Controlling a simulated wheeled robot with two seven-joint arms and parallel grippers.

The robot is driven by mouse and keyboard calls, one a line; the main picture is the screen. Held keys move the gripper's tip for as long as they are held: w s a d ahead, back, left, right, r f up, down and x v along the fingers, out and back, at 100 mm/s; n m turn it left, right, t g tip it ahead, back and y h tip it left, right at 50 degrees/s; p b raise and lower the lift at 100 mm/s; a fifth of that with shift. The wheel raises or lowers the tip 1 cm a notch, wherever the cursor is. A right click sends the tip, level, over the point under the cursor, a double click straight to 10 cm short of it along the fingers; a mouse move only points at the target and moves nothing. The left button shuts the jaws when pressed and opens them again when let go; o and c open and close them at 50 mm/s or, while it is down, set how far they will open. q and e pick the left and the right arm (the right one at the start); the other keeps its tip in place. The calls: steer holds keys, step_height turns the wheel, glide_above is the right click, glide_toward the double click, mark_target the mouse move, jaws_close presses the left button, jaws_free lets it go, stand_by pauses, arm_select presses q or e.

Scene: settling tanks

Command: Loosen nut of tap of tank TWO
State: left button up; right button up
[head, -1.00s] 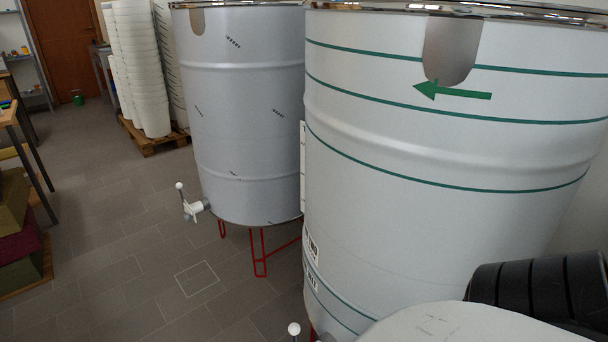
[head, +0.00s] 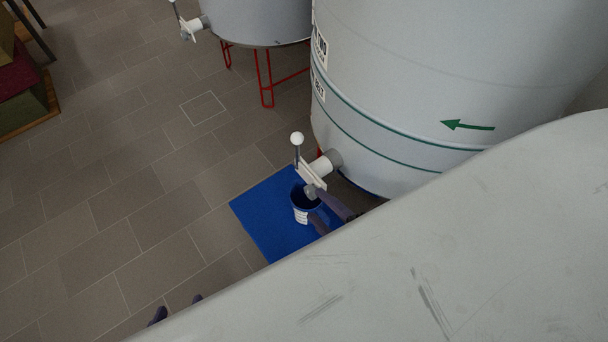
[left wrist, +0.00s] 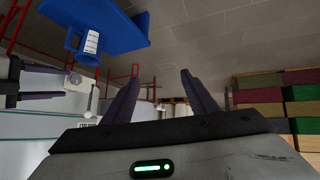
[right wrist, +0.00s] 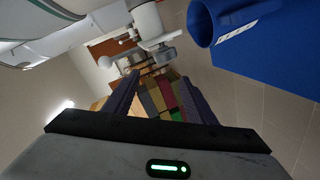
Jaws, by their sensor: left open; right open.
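The near tank (head: 410,110) carries a white tap (head: 320,168) low on its side, with a white ball-topped lever (head: 297,139). A grey nut (head: 311,191) sits at the tap's lower outer end. My right gripper (head: 316,205) is open close beside it; the head view does not show clearly whether they touch. In the right wrist view the tap (right wrist: 155,35) lies beyond the fingers, with nothing gripped. A blue jug (head: 301,214) with a white label stands below the tap. My left gripper (head: 178,308) is open and empty over the floor, lower left; its fingers also show in the left wrist view (left wrist: 160,80).
Stacked boxes (head: 25,90) are at far left. The tiled floor between is clear.

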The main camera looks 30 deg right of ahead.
steer(key=w+f+n+t+b, duration=0.2)
steer(key=w+n+b, duration=0.3)
steer(key=w, duration=0.6)
steer(key=shift+d+f+n+t+b, duration=0.3)
steer(key=shift+f+t, duration=0.1)
steer(key=shift+f, duration=0.5)
steer(key=shift+w, duration=0.1)
